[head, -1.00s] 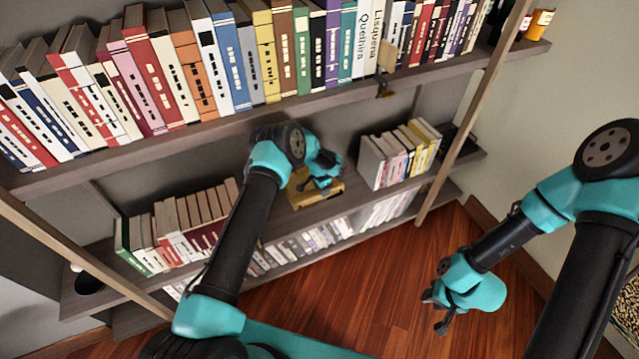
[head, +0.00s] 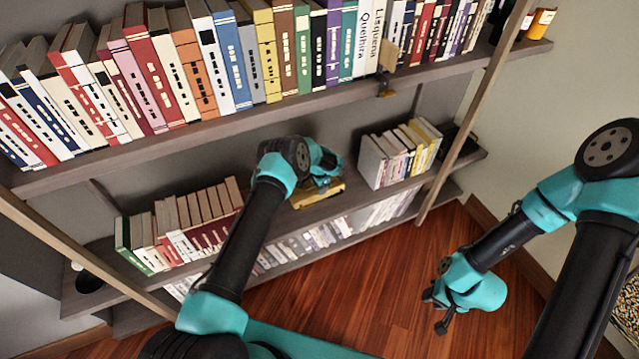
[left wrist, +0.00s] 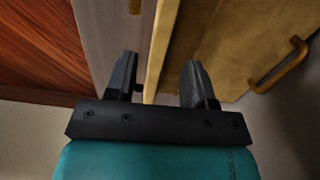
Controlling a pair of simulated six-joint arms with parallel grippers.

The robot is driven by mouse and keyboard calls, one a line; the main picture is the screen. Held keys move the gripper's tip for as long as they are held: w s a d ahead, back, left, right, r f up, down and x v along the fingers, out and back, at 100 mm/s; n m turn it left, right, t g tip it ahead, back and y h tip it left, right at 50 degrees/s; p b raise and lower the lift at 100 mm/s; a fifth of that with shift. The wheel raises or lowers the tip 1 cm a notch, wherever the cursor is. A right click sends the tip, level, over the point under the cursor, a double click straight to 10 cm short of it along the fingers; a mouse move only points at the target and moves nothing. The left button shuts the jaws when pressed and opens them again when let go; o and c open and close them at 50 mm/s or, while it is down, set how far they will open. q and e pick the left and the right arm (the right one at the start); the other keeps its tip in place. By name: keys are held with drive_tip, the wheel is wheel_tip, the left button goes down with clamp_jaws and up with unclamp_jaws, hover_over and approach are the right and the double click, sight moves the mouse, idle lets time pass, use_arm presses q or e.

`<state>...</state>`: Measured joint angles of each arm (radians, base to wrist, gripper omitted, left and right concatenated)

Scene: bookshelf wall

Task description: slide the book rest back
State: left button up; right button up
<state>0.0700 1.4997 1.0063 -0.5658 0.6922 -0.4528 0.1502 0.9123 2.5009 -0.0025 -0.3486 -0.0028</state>
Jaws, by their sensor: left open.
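The book rest, a golden-yellow piece (head: 322,196), is on the middle shelf between two groups of books. My left arm hides part of it in the head view. In the left wrist view a golden panel (left wrist: 220,45) with a bar handle (left wrist: 282,66) fills the upper right. My left gripper (left wrist: 158,82) is open, with the panel's near edge between its fingers. Whether either finger touches it, I cannot tell. My right gripper (head: 434,312) is open and empty over the floor, away from the shelves.
Books stand left (head: 185,220) and right (head: 400,153) on the middle shelf (head: 345,207). The upper shelf (head: 240,118) is packed with books and has a small wooden piece (head: 389,55) at its edge. A slanted upright (head: 462,150) stands at right. The wooden floor (head: 370,285) is clear.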

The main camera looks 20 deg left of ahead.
use_arm(q)
drive_tip(key=shift+f, duration=2.25)
drive_tip(key=shift+c, duration=0.2)
clamp_jaws()
